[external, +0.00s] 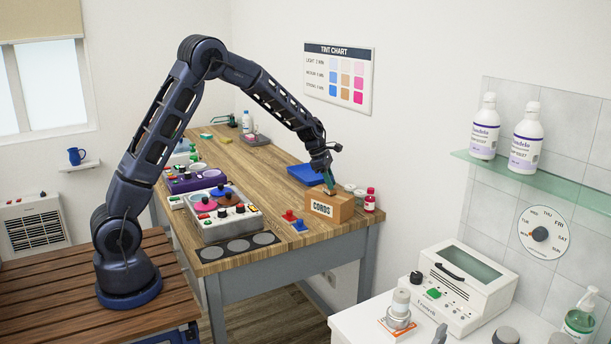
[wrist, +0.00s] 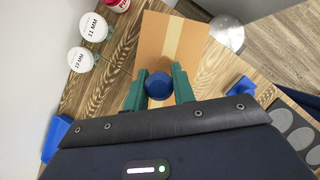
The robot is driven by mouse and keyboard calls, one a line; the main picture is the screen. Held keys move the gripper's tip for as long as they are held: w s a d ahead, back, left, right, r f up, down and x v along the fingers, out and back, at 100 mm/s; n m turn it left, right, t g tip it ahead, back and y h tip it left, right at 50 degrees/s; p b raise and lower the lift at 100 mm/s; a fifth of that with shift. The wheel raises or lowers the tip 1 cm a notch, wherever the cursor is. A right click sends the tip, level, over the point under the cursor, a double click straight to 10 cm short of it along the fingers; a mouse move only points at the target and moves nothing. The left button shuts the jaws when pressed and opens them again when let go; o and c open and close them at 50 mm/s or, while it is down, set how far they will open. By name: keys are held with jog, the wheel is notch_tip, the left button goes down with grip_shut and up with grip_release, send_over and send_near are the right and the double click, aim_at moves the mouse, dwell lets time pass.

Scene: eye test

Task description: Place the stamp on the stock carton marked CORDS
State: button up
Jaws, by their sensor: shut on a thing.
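The stock carton marked CORDS (external: 343,211) is a brown box near the right front edge of the wooden table. In the wrist view its taped top (wrist: 186,36) lies beyond my fingers. My gripper (external: 329,184) points down over the carton. Its green fingers (wrist: 159,88) are shut on the stamp, of which a round blue top (wrist: 158,84) shows between them. The stamp's lower part is hidden in the wrist view and too small to make out in the external view. I cannot tell whether it touches the carton.
A red-capped bottle (external: 369,200) and white-lidded jars (wrist: 94,27) stand close beside the carton. A red-handled piece (external: 289,215) and a blue one (external: 300,225) stand left of it. A blue tray (external: 305,174) lies behind. A box of coloured knobs (external: 222,212) is further left.

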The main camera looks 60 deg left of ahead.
jog(key=o, duration=1)
jog(key=shift+f, duration=0.1)
jog(key=v, duration=1.2)
jog(key=s+d+r+m, duration=0.3)
jog(key=s+r+m, duration=0.3)
jog(key=s+r, duration=0.3)
jog(key=s+d+r+m, duration=0.2)
jog(key=s+m, duration=0.2)
jog(key=s, duration=0.4)
jog(key=s+d+r+m, duration=0.2)
jog(key=s+m, duration=0.1)
jog(key=s, duration=0.4)
jog(key=shift+s+d+f+m+t+y, duration=0.3)
jog(key=shift+s+f+m+y, duration=0.3)
jog(key=shift+s+m, duration=2.65)
jog(key=shift+s+d+f+m+t+y, duration=0.15)
jog(key=shift+s+d+f+m+y, duration=0.85)
jog(key=shift+s, duration=4)
jog(key=shift+s+a+f+m+t, duration=0.25)
jog(key=shift+s+m, duration=2.5)
jog(key=shift+s, duration=1.35)
